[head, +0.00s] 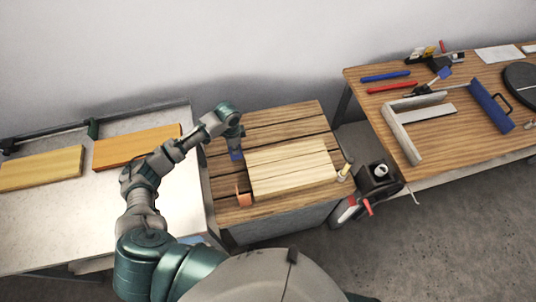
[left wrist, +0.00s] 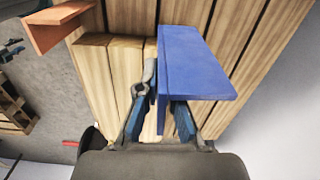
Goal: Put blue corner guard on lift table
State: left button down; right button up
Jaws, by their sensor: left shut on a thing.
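The blue corner guard (head: 236,155) is an L-shaped piece held at the left edge of the pale board stack (head: 290,165). It shows large in the left wrist view (left wrist: 197,62). My left gripper (left wrist: 163,108) is shut on one of its flanges. The lift table (head: 280,118) has a brown slatted top and carries the pale stack. The guard is over the slatted top, close to the stack; I cannot tell whether it touches either. An orange corner guard (head: 243,198) stands at the stack's near left corner and also shows in the wrist view (left wrist: 58,27). My right gripper is out of view.
A conveyor (head: 60,220) at the left carries an orange board (head: 135,147) and a yellow board (head: 40,170). A wooden bench (head: 440,135) with tools is at the right. A black device (head: 378,180) stands between it and the lift table. The floor in front right is clear.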

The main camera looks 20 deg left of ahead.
aim_at(236, 157)
pick_arm(q)
jog(key=shift+m, duration=0.3)
jog(key=f, duration=0.6)
jog(key=shift+s+a, duration=0.1)
jog(key=shift+a, duration=0.2)
jog(key=shift+d+f, duration=0.2)
jog(key=shift+f, duration=0.5)
notch_tip(236, 157, down, 3)
jog(key=shift+f, duration=0.1)
jog(key=shift+a, duration=0.15)
jog(key=c, duration=1.3)
grip_release()
jog(key=shift+a, duration=0.1)
